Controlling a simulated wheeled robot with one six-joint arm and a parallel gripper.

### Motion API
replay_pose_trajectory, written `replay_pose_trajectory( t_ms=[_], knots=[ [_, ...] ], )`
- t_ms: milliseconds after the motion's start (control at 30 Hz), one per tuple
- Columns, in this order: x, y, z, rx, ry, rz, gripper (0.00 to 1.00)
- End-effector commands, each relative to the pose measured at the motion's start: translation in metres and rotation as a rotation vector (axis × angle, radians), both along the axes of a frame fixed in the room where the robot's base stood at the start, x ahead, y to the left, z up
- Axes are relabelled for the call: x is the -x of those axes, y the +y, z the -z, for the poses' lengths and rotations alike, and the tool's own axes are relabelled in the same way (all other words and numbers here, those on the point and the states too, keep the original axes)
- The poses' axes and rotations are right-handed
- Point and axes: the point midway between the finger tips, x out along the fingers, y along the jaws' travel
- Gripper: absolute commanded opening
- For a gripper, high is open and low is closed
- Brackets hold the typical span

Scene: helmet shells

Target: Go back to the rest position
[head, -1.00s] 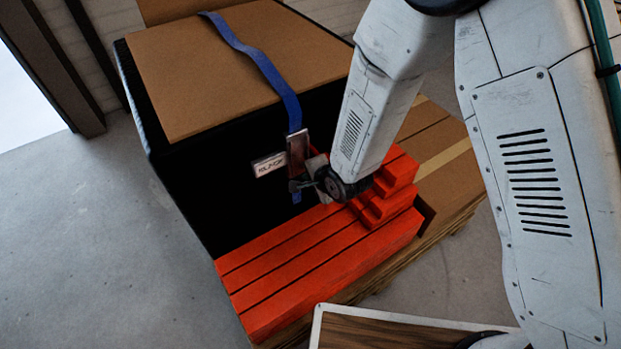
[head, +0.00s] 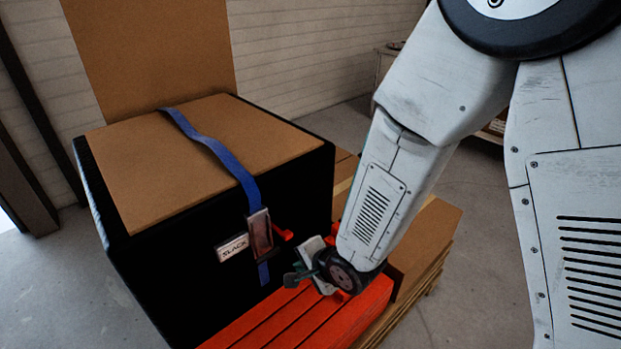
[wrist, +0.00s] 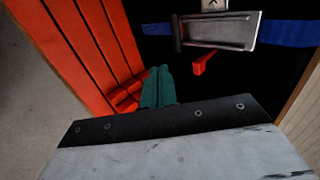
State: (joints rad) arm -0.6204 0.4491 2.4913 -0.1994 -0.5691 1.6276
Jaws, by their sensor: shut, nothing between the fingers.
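My gripper (head: 292,278) is at the end of my white arm, in front of the black side of a large box (head: 150,270). Its green fingers, also in the wrist view (wrist: 158,88), are together with nothing between them. A blue strap (head: 205,138) runs over the box's brown top and down its front to a metal buckle (head: 260,236). The buckle shows close up in the wrist view (wrist: 220,30), with a small red lever (wrist: 206,62) beside it. The fingers appear apart from the buckle and lever. A tag reading SLACK (head: 233,247) is beside the buckle.
Stacked brown boards (head: 425,240) lie on a pallet to the right. A pale wall (head: 300,55) stands behind. Grey floor (head: 75,290) is clear at the left.

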Motion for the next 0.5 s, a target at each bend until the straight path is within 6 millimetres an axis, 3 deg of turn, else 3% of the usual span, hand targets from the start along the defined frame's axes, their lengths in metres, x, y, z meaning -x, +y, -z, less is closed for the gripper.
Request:
replay_pose_trajectory(
  t_ms=[167, 333, 500],
  knots=[
    [0.004, -0.006, 0.007, 0.079, -0.012, -0.066, 0.00],
    [0.032, -0.040, 0.031, 0.365, 0.057, -0.267, 0.00],
    [0.051, -0.087, 0.007, 0.601, 0.132, -0.483, 0.00]
  ],
)
